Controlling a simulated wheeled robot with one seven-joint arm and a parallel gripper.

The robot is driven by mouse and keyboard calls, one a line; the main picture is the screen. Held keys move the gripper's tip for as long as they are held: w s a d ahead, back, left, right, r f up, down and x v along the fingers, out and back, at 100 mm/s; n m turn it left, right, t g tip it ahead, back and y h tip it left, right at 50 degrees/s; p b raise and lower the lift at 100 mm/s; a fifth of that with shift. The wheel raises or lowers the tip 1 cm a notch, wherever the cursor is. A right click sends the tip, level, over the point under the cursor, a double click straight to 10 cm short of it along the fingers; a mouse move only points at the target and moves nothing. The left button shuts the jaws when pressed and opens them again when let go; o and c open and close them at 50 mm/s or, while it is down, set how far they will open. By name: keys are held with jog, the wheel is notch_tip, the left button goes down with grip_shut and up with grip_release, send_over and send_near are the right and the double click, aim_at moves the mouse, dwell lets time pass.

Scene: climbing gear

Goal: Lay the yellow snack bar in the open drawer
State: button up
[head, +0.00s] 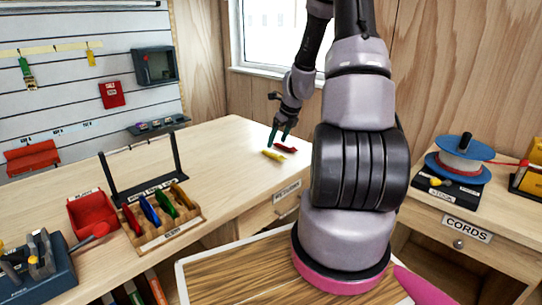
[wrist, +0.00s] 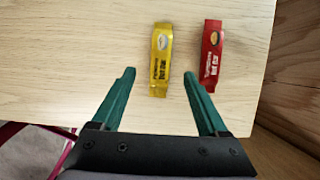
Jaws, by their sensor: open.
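The yellow snack bar (head: 273,155) lies flat on the wooden bench near its right end. In the wrist view, the yellow bar (wrist: 161,60) points lengthwise away from me, its near end showing between my fingertips. My gripper (head: 283,138) is open and empty over the bench by the bars. Its two green fingers (wrist: 159,76) appear on either side of the yellow bar's near half; I cannot tell the height gap. A labelled drawer front (head: 287,203) is below the bench's right end. Its inside is not visible, and I cannot tell how far open it is.
A red bar (wrist: 207,55) lies just right of the yellow one, close to my right finger; it also shows in the head view (head: 286,149). A wooden rack (head: 160,240) and red bin (head: 92,212) stand further left. The bench between is clear.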

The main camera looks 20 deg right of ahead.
aim_at(273, 152)
jog(key=shift+x, duration=2.9)
jog(key=shift+s+d, duration=0.1)
grip_shut()
